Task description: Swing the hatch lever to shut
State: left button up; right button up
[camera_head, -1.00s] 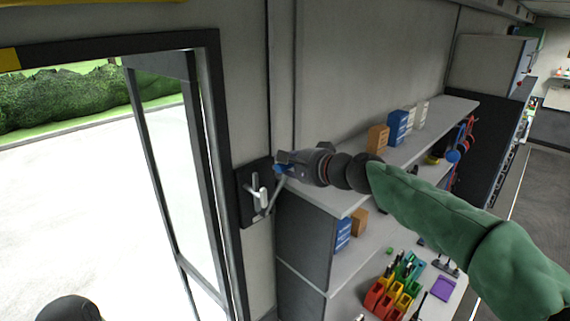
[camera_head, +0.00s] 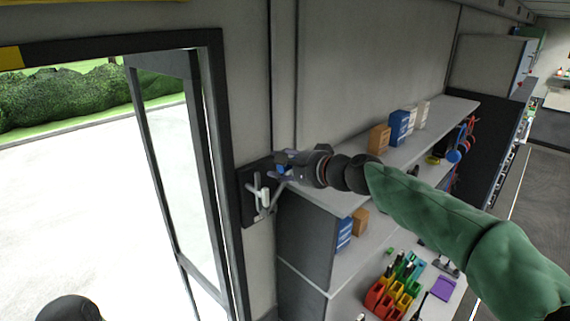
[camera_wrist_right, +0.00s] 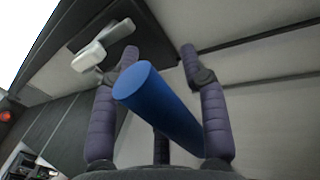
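The hatch lever shows as a thin grey rod (camera_head: 275,193) by a dark wall plate (camera_head: 247,205) beside the door opening. Its blue grip (camera_head: 281,170) is at my right gripper (camera_head: 279,164). In the right wrist view the blue grip (camera_wrist_right: 165,108) is a thick cylinder between the two spread purple fingers of my right gripper (camera_wrist_right: 158,55). Gaps show on both sides of it, so the fingers are open around it. A white handle piece (camera_head: 264,197) sits on the plate and also shows in the right wrist view (camera_wrist_right: 88,57). My left gripper is out of view.
The glass door (camera_head: 180,150) in a dark frame is at the left, with bright ground outside. A shelf unit (camera_head: 315,200) stands just right of the plate, below my right arm. It holds boxes (camera_head: 400,127) and colored bins (camera_head: 390,292).

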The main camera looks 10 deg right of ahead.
jog(key=shift+r, duration=0.1)
jog(key=shift+s+d+r, duration=0.15)
jog(key=shift+d, duration=0.25)
jog(key=v, duration=1.1)
jog(key=shift+s, duration=0.2)
jog(key=shift+a, duration=0.1)
jog(key=shift+c, duration=0.3)
